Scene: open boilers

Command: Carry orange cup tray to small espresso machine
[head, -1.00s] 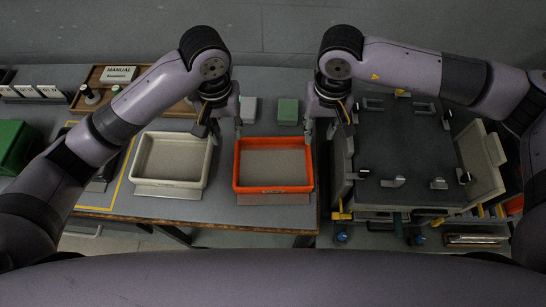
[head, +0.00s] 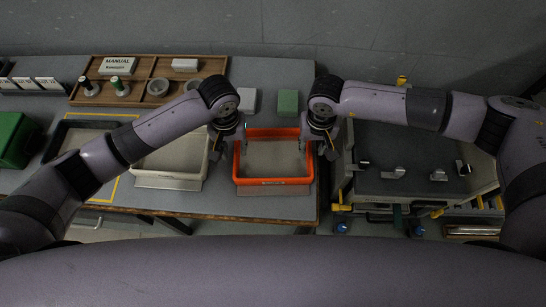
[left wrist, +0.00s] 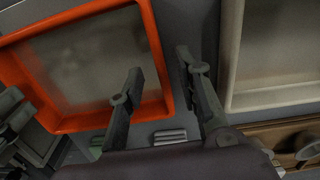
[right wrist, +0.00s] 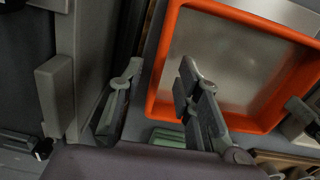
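The orange tray (head: 273,181) sits on the grey bench in the middle of the head view. It looks empty. My left gripper (head: 230,145) is at its left wall, and my right gripper (head: 318,145) is at its right wall. In the left wrist view my left gripper (left wrist: 160,75) is open, with one finger over the inside of the orange tray (left wrist: 155,45) and the other outside its wall. In the right wrist view my right gripper (right wrist: 155,85) is open in the same way, astride the opposite wall (right wrist: 166,45). Whether the fingers touch the walls cannot be told.
A cream tray (head: 168,182) stands close left of the orange one. A dark-topped machine (head: 405,165) stands close on the right, partly behind my right arm. A wooden organiser (head: 135,72), a grey block (head: 246,100) and a green block (head: 288,102) are behind.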

